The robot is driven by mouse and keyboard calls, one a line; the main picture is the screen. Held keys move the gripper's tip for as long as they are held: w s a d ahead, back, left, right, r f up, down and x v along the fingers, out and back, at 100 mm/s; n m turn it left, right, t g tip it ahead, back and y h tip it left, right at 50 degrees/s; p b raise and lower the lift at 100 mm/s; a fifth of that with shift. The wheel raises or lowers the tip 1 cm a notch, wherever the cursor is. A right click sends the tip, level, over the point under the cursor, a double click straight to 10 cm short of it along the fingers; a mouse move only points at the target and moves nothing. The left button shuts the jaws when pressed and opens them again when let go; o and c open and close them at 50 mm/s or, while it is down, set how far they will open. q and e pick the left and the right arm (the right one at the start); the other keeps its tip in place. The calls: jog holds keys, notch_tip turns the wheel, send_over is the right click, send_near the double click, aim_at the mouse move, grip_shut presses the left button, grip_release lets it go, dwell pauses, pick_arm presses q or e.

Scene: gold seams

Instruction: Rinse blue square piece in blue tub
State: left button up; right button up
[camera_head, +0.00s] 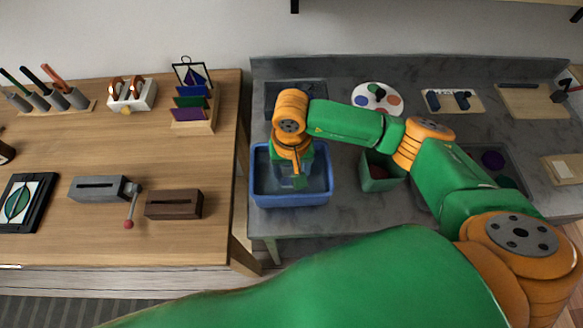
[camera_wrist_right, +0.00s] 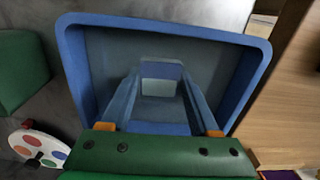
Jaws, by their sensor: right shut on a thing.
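The blue tub (camera_head: 262,190) stands at the left end of the grey counter and holds water. My right gripper (camera_head: 297,181) reaches down into it from above. In the right wrist view, the tub (camera_wrist_right: 82,75) surrounds my right gripper (camera_wrist_right: 160,95), whose fingers point down into the tub. The fingers are shut on the blue square piece (camera_wrist_right: 160,71), which shows tinted and indistinct between the tips. In the head view the piece is too small and hidden to make out clearly. My left gripper is not in view.
A green bin (camera_head: 381,183) stands right of the tub, and a paint palette (camera_head: 364,90) lies behind. The wooden table (camera_head: 100,235) at left carries a rack (camera_head: 201,127) of coloured pieces, a grey slotted block (camera_head: 98,189) with a lever, and a brown slotted block (camera_head: 174,205).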

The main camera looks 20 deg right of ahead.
jog(key=shift+f, duration=0.6)
jog(key=shift+s+d+b, duration=0.2)
jog(key=shift+d+b, duration=0.15)
jog(key=shift+d, duration=0.2)
jog(key=shift+a, duration=0.1)
jog(key=shift+w+a+b, duration=0.2)
jog(key=shift+a+b, duration=0.3)
jog(key=shift+d, duration=0.1)
jog(key=shift+s+d, duration=0.2)
jog(key=shift+d, duration=0.3)
